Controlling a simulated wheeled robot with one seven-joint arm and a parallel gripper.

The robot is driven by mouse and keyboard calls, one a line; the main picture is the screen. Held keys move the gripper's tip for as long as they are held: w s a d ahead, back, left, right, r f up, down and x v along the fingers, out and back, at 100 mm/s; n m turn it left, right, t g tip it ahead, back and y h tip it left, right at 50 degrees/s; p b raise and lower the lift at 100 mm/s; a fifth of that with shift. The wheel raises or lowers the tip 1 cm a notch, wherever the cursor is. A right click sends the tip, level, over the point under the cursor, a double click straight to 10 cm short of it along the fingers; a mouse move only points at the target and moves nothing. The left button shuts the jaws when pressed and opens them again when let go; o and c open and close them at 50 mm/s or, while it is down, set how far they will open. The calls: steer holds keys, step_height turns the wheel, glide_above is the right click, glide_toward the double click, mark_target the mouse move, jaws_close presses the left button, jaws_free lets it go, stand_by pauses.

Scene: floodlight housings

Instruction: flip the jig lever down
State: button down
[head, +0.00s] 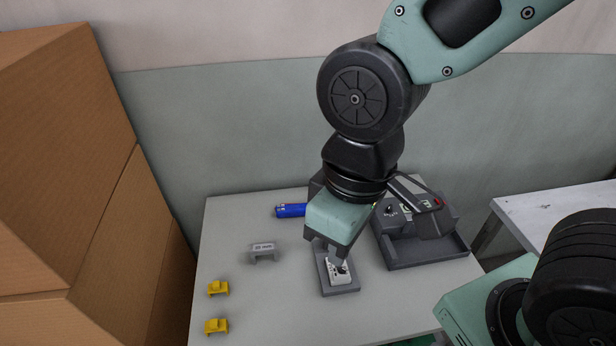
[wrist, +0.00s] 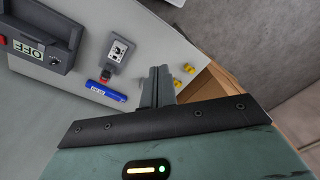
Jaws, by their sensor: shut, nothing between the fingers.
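A small grey jig (head: 341,291) lies on the table with a white plate (head: 338,272) carrying dark parts on it. The jig also shows in the wrist view (wrist: 112,69), beside the fingers. I cannot clearly make out a lever or its angle. My gripper (head: 337,257) points down over the jig and hides its rear part in the head view. In the wrist view its grey fingers (wrist: 158,72) are together and empty. I cannot tell whether the fingertips touch the jig.
A grey device with a tray (head: 430,255) stands right of the jig; its OFF label (wrist: 28,49) shows in the wrist view. A blue cylinder (head: 290,211), a grey clip (head: 263,249) and yellow clips (head: 217,288) lie left. Cardboard boxes (head: 100,230) stand beyond the left edge.

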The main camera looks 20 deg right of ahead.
steer(key=w+d+f+m+t, duration=0.1)
steer(key=w+d+f+m, duration=0.2)
steer(key=w, duration=0.5)
steer(key=w+d+f+m+t+h+b, duration=0.1)
steer(key=w+d+f+m, duration=0.2)
steer(key=w, duration=0.5)
steer(key=w+d+f+m+t+b, duration=0.1)
steer(key=w+d+f+m, duration=0.2)
steer(key=w+f, duration=0.3)
steer(key=shift+w+d+f+m+h, duration=0.2)
steer(key=shift+w+d+m+h, duration=0.1)
steer(key=shift+w+d, duration=0.65)
steer(key=shift+a, duration=0.1)
step_height(320, 180, down, 9)
steer(key=shift+f, duration=0.1)
steer(key=shift+s+a+f, duration=0.1)
steer(key=shift+s+a, duration=0.05)
steer(key=shift+s, duration=0.35)
